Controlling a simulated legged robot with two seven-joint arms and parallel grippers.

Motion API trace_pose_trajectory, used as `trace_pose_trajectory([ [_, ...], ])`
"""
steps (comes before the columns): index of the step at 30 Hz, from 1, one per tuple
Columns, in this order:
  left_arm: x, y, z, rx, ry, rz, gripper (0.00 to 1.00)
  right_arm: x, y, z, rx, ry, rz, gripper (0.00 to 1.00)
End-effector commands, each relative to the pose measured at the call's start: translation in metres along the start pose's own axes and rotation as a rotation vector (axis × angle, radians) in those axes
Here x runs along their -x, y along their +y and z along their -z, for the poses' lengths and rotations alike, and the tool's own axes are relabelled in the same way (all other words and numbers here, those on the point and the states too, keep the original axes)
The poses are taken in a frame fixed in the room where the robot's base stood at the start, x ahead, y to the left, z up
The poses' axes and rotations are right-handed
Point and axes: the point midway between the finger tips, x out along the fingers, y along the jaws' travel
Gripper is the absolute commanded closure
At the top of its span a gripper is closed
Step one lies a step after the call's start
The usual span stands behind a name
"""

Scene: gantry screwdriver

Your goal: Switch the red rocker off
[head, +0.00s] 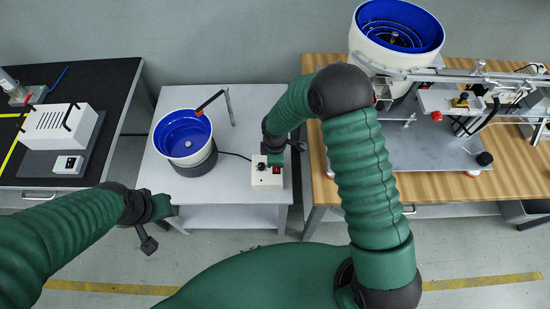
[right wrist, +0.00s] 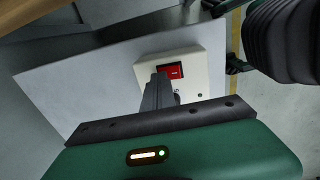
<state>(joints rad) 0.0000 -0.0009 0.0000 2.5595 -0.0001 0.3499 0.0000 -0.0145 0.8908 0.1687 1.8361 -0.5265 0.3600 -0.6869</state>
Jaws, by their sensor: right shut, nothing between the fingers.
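The red rocker (right wrist: 176,68) sits in the top of a small white control box (right wrist: 203,66); a pale mark shows on its face. In the head view the box (head: 262,184) stands on the light grey table, with the rocker (head: 277,170) at its right side beside a dark knob (head: 262,166). My right gripper (right wrist: 161,77) is shut and empty, its tips over the rocker's lower left edge in the wrist view. I cannot tell if they touch it. My left gripper (head: 172,211) is at the table's front left, away from the box; its jaw opening is unclear.
A blue-lined bowl feeder (head: 184,137) stands left of the box, with a cable running between them. A wooden bench (head: 330,190) with a larger feeder (head: 398,28) is on the right. A black bench (head: 100,75) is on the left.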

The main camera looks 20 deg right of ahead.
Motion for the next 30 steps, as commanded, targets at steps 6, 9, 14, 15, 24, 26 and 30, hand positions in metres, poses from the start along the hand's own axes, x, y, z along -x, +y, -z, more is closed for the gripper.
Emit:
trace_pose_trajectory([
  [6, -0.001, 0.0, -0.001, 0.0, -0.002, 0.0, 0.64, 0.0, -0.001, 0.0, 0.002, 0.0, -0.001, 1.0],
  [9, 0.0, 0.0, -0.001, 0.0, -0.002, 0.0, 0.64, 0.002, -0.004, 0.0, 0.003, 0.0, -0.001, 1.0],
  [14, 0.003, 0.0, 0.0, 0.0, -0.002, 0.0, 0.64, 0.005, -0.012, 0.001, 0.005, 0.0, -0.001, 1.0],
  [15, 0.004, 0.0, 0.0, 0.0, -0.002, 0.0, 0.64, 0.006, -0.013, 0.001, 0.004, 0.0, -0.001, 1.0],
  [24, 0.004, 0.0, 0.0, 0.0, -0.002, 0.0, 0.64, 0.006, -0.015, 0.0, 0.002, 0.001, -0.002, 1.0],
  [26, 0.005, 0.0, 0.001, 0.0, -0.002, 0.0, 0.64, 0.007, -0.015, 0.001, 0.002, 0.001, -0.002, 1.0],
  [30, 0.021, 0.0, 0.004, 0.0, -0.002, 0.0, 0.64, 0.024, -0.013, 0.003, 0.002, 0.001, -0.002, 1.0],
])
